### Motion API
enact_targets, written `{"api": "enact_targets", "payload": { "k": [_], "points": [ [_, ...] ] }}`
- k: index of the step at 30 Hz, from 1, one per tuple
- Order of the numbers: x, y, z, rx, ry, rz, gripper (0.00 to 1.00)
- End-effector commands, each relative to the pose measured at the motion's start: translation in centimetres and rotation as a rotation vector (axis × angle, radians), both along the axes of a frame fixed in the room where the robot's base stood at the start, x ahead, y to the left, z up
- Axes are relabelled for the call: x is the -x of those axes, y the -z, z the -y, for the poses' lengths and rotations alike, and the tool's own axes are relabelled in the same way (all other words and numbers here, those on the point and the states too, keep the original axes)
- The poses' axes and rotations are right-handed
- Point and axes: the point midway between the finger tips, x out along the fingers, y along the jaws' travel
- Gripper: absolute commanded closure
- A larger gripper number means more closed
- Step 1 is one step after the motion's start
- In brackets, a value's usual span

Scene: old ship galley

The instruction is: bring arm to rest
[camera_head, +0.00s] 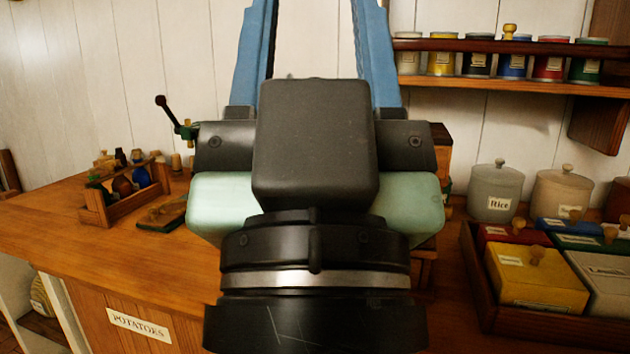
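My gripper (313,30) fills the middle of the head view, seen from behind. Its two blue fingers point up and away and stand well apart. Nothing shows between the visible parts of the fingers, only the white plank wall. The fingertips are cut off by the top edge of the picture. My wrist hides the middle of the wooden counter (45,235) behind it.
On the right are a tray of coloured boxes (480,300), a rice canister (495,190) and a shelf of tins (490,80). The counter's front left is clear.

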Motion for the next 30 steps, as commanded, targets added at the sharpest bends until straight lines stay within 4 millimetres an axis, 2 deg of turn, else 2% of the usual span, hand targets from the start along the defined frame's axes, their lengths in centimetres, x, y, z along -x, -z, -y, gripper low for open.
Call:
{"api": "enact_targets", "payload": {
  "k": [1,15,21,30],
  "points": [
    [0.0,-3.2,0.0,0.000,0.000,-0.001,0.50],
    [-0.1,-16.9,-0.1,0.000,-0.001,-0.002,0.50],
    [-0.1,-19.9,-0.1,0.000,-0.001,-0.002,0.50],
    [0.0,-20.2,-0.1,0.000,-0.001,-0.001,0.50]
  ]
}}
